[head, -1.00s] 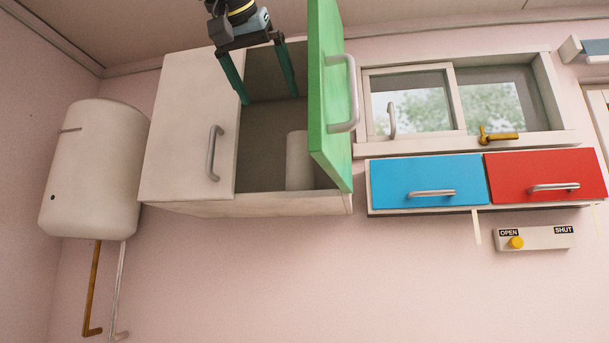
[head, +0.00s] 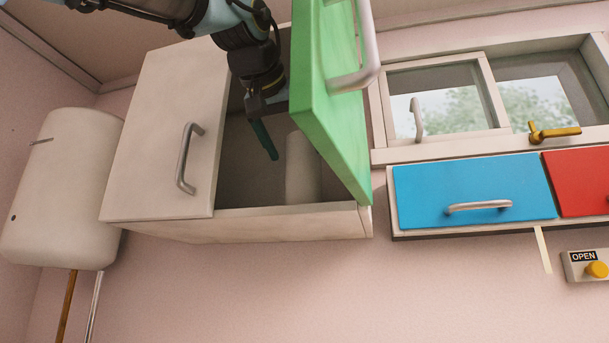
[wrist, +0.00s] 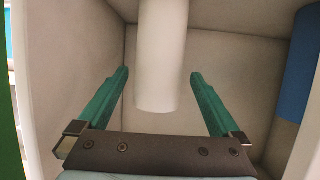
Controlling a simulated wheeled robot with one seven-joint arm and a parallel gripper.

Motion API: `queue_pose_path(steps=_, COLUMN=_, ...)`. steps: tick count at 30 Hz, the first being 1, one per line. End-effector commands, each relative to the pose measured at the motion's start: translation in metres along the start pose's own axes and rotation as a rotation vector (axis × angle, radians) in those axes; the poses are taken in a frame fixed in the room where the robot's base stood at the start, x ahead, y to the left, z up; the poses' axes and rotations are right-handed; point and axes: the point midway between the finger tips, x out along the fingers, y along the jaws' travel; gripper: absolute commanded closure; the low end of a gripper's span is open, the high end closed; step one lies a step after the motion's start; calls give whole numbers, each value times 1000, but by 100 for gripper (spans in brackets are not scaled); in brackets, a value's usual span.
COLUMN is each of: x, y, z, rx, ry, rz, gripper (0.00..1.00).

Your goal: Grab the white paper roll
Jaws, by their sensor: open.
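The white paper roll (head: 302,168) stands upright in the wall cabinet, near its right side, partly behind the open green door (head: 335,110). In the wrist view the roll (wrist: 161,55) appears between the two teal fingers of my gripper (wrist: 158,75), with a gap on each side. My gripper (head: 268,142) is open and empty at the cabinet opening. In the head view only one finger shows clearly; the other is hidden behind the door or the gripper body. How far the fingers reach along the roll is hard to tell.
The cabinet's left door (head: 165,140) is shut. The green door stands open close to the right of my arm. A blue object (wrist: 300,70) shows at the right in the wrist view. Blue (head: 470,190) and red (head: 580,182) drawers sit to the right.

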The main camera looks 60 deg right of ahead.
Motion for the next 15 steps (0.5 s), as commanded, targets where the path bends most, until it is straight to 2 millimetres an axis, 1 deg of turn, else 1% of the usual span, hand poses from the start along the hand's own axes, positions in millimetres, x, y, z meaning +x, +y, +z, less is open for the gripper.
queue_pose_path(steps=1, x=5, y=0, z=-1, rx=0, ry=-1, rz=0, gripper=0)
queue_pose_path(steps=7, x=19, y=1, z=-3, rx=1, ry=-1, rz=0, gripper=0)
queue_pose_path(steps=12, x=45, y=2, z=-6, rx=1, ry=-3, rz=0, gripper=0)
queue_pose_path(steps=15, x=56, y=1, z=-5, rx=0, ry=-1, rz=1, gripper=0)
